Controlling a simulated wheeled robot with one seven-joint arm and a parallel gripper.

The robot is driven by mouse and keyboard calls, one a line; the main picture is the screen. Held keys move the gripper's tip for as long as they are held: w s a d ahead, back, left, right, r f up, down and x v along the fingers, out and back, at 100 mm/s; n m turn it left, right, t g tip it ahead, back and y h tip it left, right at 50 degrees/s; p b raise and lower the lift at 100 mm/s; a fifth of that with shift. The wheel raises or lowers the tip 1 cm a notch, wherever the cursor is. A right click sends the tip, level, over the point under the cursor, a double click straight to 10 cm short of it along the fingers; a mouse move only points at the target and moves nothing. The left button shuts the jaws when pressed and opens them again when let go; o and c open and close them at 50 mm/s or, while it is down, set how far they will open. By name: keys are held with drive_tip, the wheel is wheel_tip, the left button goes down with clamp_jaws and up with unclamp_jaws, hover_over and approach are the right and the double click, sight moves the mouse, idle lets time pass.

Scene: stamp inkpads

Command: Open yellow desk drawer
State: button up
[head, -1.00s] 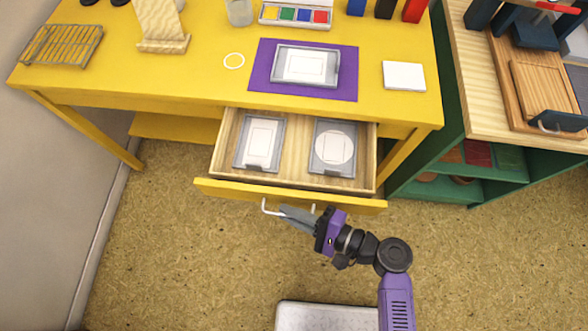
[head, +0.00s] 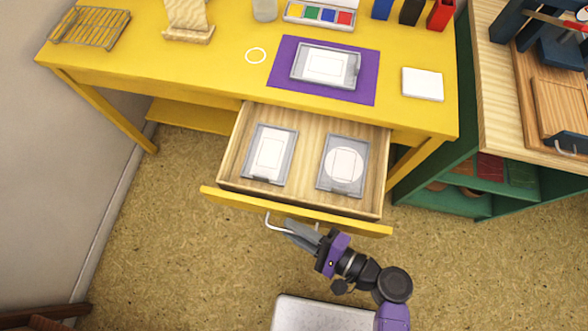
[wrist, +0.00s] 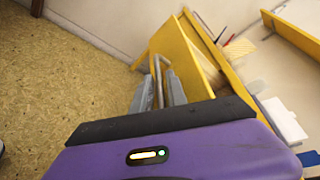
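The yellow desk (head: 215,65) stands at the top of the head view. Its drawer (head: 290,208) is pulled well out, showing a pale wooden inside with two grey inkpad cases, a left one (head: 270,153) and a right one (head: 343,164). A pale bar handle (head: 276,227) is on the drawer front. My gripper (head: 291,231) is at the handle; in the wrist view its two grey fingers (wrist: 160,90) lie on either side of the handle bar (wrist: 157,78) and appear closed around it. The exact contact is small in view.
A purple mat (head: 282,84) with another inkpad case (head: 326,66) and a white block (head: 422,84) lie on the desk top. A green shelf unit (head: 460,150) stands close on the right. Bare floor (head: 150,235) lies left of the drawer.

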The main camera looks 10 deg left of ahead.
drive_tip(key=v, duration=0.7)
drive_tip(key=shift+d, duration=0.35)
drive_tip(key=shift+s, duration=0.1)
idle(0.4)
